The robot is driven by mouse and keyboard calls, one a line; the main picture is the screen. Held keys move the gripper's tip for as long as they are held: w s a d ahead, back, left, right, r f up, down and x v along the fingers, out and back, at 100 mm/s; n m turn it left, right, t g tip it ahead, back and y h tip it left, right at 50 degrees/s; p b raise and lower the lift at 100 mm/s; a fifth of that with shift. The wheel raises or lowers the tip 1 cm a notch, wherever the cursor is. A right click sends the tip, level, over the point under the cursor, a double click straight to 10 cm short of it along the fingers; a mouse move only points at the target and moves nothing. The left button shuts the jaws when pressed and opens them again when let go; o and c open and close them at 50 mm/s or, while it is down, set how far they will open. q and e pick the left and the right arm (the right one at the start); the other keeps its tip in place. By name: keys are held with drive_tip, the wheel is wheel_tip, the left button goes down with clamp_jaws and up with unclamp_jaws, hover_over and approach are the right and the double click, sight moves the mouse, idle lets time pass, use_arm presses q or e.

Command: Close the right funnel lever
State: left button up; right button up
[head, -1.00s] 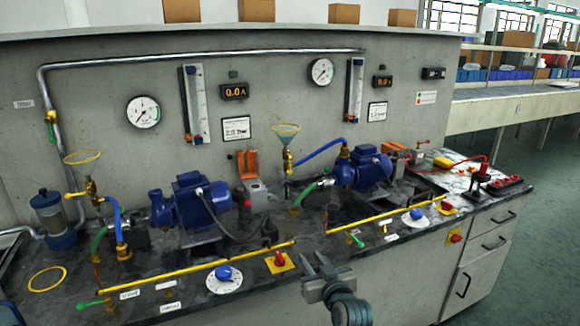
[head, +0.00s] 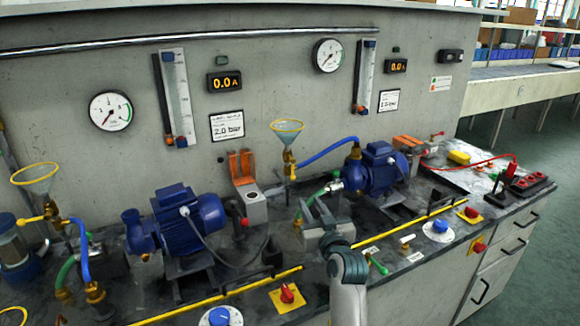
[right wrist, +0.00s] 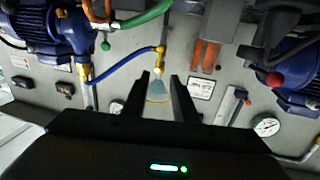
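My right gripper (head: 322,203) is open and empty, in front of the funnel and lower in the picture, apart from the lever. My left gripper is not in view.
A blue hose (head: 327,151) runs from the fitting to the right blue pump (head: 376,168). An orange-topped grey box (head: 251,205) stands left of the funnel. A green hose (head: 317,192) lies close to my gripper. A yellow rail (head: 395,228) runs along the bench front.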

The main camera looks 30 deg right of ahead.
sight(293, 171)
drive_tip(key=shift+w+d+r, duration=0.15)
drive_tip(key=shift+w+r, duration=0.05)
drive_tip(key=shift+w, duration=0.1)
drive_tip(key=shift+s+r, duration=0.1)
drive_tip(key=p+x, duration=0.1)
drive_tip(key=x, duration=1.6)
drive_tip(key=shift+w, duration=0.3)
clamp_jaws()
idle(1.1)
